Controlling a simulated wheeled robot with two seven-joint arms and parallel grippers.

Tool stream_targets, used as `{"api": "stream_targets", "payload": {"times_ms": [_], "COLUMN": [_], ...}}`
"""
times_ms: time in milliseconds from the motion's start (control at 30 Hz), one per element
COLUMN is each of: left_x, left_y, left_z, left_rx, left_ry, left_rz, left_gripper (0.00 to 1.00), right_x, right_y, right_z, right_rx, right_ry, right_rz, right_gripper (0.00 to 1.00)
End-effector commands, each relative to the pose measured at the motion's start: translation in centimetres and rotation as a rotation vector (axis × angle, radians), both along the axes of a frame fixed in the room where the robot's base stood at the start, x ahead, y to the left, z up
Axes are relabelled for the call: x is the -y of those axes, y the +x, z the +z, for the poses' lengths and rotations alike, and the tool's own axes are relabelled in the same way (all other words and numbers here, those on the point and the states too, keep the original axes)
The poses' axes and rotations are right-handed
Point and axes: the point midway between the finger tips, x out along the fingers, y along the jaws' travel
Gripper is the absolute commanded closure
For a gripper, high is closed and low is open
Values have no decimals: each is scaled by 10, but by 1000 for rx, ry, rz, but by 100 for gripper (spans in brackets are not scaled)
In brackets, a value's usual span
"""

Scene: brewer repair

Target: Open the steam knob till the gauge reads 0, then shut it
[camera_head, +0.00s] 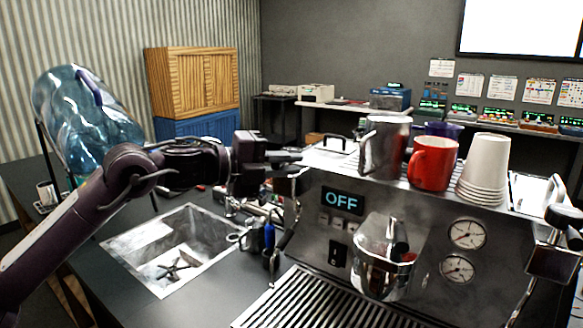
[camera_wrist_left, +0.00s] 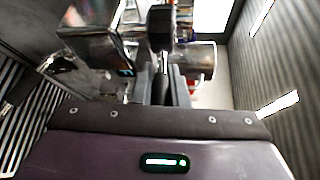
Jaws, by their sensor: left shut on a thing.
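The espresso machine (camera_head: 310,225) stands at the right with an "OFF" display (camera_head: 342,201) on its front. Two round white gauges, an upper one (camera_head: 467,234) and a lower one (camera_head: 457,268), sit on the front's right side; their needles are too small to read surely. My left gripper (camera_head: 288,158) is at the machine's upper left corner, shut on the dark steam knob (camera_wrist_left: 160,27), which shows between the fingers in the left wrist view. In the head view the gripper mostly hides the knob. A steam wand (camera_head: 288,232) hangs below it. My right gripper is not in view.
A steel pitcher (camera_head: 384,145), a red mug (camera_head: 432,163) and stacked paper cups (camera_head: 485,170) stand on the machine. A metal jug (camera_head: 381,265) is at its front above the drip grate (camera_head: 315,305). A sink (camera_head: 180,245) lies left, below my arm.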

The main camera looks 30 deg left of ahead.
Motion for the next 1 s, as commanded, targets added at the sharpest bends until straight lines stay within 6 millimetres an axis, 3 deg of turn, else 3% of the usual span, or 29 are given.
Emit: {"api": "stream_targets", "payload": {"times_ms": [400,1000], "left_x": [-12,-14], "left_y": [-2,-3], "left_z": [4,1], "left_rx": [-2,2], "left_ry": [-1,0], "left_rz": [-228,-276], "left_gripper": [100,100], "right_x": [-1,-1], "right_y": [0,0], "right_z": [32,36], "right_rx": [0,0], "right_ry": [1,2], "right_rz": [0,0], "right_gripper": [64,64]}}
